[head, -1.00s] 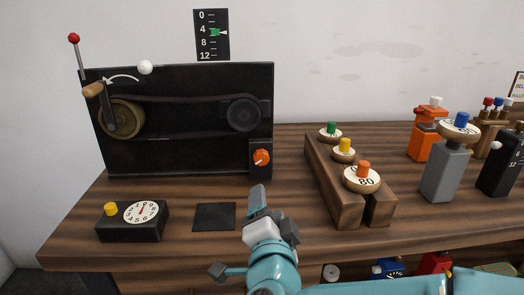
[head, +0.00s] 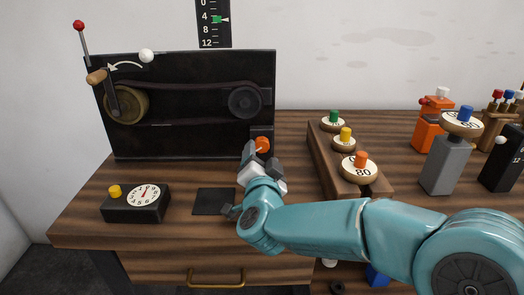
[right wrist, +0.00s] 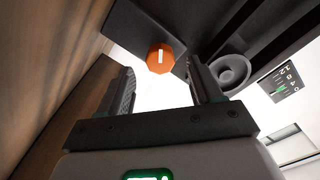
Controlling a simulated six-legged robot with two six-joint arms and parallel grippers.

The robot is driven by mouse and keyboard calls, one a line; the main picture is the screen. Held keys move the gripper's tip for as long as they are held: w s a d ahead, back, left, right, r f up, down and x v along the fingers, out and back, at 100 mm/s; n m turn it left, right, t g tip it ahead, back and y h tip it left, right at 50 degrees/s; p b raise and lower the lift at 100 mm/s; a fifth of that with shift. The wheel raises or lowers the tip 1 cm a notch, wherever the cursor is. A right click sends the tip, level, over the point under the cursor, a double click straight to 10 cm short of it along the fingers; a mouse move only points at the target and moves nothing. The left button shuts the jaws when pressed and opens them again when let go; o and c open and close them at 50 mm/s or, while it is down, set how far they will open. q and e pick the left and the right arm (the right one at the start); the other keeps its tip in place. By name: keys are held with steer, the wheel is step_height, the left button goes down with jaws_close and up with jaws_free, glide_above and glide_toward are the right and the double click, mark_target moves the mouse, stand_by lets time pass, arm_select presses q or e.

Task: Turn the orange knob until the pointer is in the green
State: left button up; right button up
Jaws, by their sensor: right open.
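The orange knob (head: 262,144) is at the lower right of the black belt panel (head: 190,80). In the right wrist view the knob (right wrist: 160,58) has a white mark and sits ahead, between the lines of my two fingers. My right gripper (head: 253,155) is open, just in front of the knob; its jaws (right wrist: 163,88) are empty and appear short of it. A black scale (head: 214,32) on the wall has a green mark near 4, with a white pointer (head: 223,19) beside it at about the same height. My left gripper is not in view.
A black box with a dial (head: 136,203) and a dark square pad (head: 214,201) lie at the front left. A wooden rack (head: 320,150) with coloured-knobbed discs stands to the right. A crank handle (head: 97,77) juts from the panel's left.

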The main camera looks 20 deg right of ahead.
mark_target(261, 147)
steer(key=shift+x, duration=1.7)
steer(key=c, duration=1.1)
steer(key=shift+o, duration=0.2)
steer(key=shift+s+f+m+b, duration=0.1)
steer(key=shift+f+m+b, duration=0.15)
steer(key=shift+m+b, duration=0.65)
steer(key=shift+r+m+b, duration=0.2)
steer(key=shift+m+b, duration=0.4)
steer(key=shift+r, duration=0.1)
steer(key=o, duration=1.1)
steer(key=shift+c, duration=0.2)
